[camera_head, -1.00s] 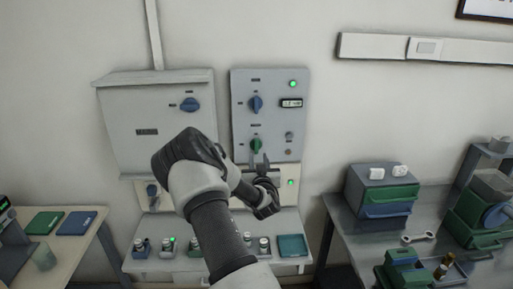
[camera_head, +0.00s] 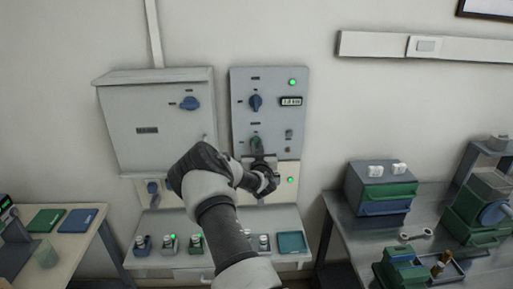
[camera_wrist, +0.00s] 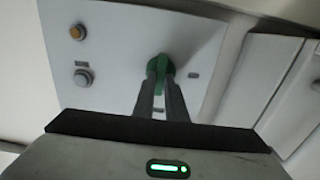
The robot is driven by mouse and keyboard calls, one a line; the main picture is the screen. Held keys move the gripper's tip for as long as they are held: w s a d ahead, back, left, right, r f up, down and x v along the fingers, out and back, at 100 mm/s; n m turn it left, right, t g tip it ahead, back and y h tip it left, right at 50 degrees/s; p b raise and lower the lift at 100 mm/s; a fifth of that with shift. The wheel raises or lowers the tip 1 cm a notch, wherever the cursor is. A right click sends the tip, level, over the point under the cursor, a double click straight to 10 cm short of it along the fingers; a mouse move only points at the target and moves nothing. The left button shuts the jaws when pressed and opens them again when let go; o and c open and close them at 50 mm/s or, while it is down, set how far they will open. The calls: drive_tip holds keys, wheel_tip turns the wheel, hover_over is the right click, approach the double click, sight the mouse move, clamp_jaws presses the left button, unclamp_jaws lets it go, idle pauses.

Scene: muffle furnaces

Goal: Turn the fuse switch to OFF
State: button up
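A green knob (camera_head: 256,143) sits low on the grey control panel (camera_head: 289,150); it also shows in the wrist view (camera_wrist: 160,66). A blue knob (camera_head: 255,102) is higher on the same panel, and another blue knob (camera_head: 189,104) is on the wide box (camera_head: 130,105) at left. The labels are too small to read, so I cannot tell which knob is the fuse switch. My gripper (camera_head: 257,155) is at the green knob. In the wrist view its fingers (camera_wrist: 160,82) are close together, with the tips either side of the knob's handle; firm contact is unclear.
A grey button (camera_wrist: 82,78) and an orange one (camera_wrist: 77,32) are beside the knob. A shelf (camera_head: 180,262) with small devices is below. Tables stand left and right.

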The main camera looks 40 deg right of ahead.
drive_tip(key=shift+f+n+b, duration=0.15)
drive_tip(key=shift+n+b, duration=0.15)
drive_tip(key=shift+b, duration=0.3)
clamp_jaws()
drive_tip(key=n+b, duration=0.1)
drive_tip(key=b, duration=0.1)
drive_tip(key=n+b, duration=0.1)
drive_tip(key=b, duration=0.2)
drive_tip(key=shift+a+f+n, duration=0.1)
drive_tip(key=shift+f+n, duration=0.15)
drive_tip(key=shift+n, duration=0.05)
drive_tip(key=n+b, duration=0.7)
drive_tip(key=b, duration=0.3)
drive_tip(key=n+b, duration=0.7)
drive_tip(key=b, duration=0.3)
drive_tip(key=shift+w+a+n, duration=0.15)
drive_tip(key=shift+a+n, duration=0.05)
drive_tip(key=shift+n, duration=0.2)
drive_tip(key=o, duration=0.7)
unclamp_jaws()
drive_tip(key=p+v, duration=0.1)
drive_tip(key=v, duration=1.6)
drive_tip(key=shift+s, duration=0.25)
